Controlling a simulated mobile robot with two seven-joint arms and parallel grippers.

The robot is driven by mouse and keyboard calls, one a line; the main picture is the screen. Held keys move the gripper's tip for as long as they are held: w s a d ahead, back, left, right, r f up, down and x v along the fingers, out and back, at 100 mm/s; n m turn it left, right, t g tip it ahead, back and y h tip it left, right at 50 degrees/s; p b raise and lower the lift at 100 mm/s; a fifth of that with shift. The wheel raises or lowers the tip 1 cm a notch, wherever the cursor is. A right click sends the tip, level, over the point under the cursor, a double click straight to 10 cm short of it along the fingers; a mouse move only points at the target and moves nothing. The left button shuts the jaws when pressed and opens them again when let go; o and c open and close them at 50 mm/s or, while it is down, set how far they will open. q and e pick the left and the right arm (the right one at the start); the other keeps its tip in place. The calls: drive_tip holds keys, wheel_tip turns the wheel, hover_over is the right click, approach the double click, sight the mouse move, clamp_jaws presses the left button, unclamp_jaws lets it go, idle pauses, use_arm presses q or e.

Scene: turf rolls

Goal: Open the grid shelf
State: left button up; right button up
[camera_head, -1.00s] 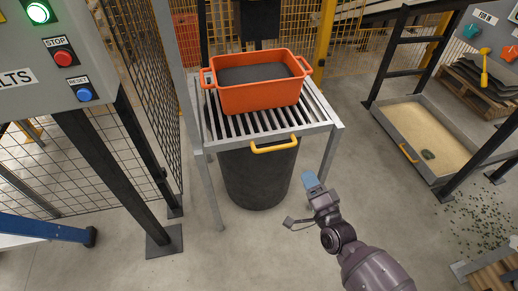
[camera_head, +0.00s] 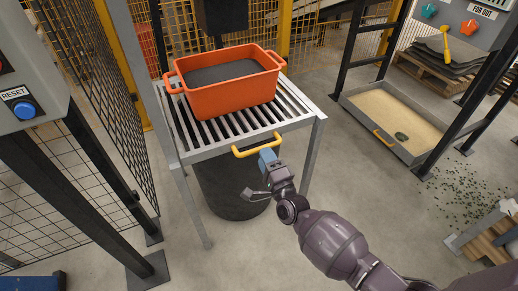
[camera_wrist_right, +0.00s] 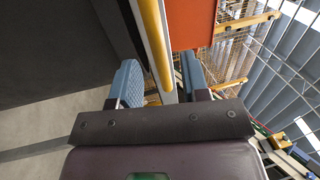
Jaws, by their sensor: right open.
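The grid shelf (camera_head: 290,118) is a grey metal frame with slats and a yellow handle (camera_head: 240,153) on its front edge. It stands over a dark bin (camera_head: 233,195). My right gripper (camera_head: 267,158) is at the handle's right part, with its blue fingertips close in front of it. In the right wrist view, the gripper (camera_wrist_right: 162,82) is open, and the yellow handle (camera_wrist_right: 156,45) runs between its two blue fingers. I cannot tell whether either finger touches it. My left gripper is not in view.
An orange tub (camera_head: 228,94) with dark contents sits on the slats. A control box (camera_head: 30,75) on dark legs and a mesh fence (camera_head: 120,100) stand on the left. A sand tray (camera_head: 395,125) lies on the right. The floor before the shelf is clear.

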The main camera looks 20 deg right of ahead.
drive_tip(key=shift+w+a+r+b, duration=0.1)
drive_tip(key=shift+w+r+b, duration=0.1)
drive_tip(key=shift+w, duration=0.85)
drive_tip(key=shift+w+r+b, duration=0.1)
drive_tip(key=shift+w+r, duration=0.05)
drive_tip(key=shift+w, duration=0.85)
clamp_jaws()
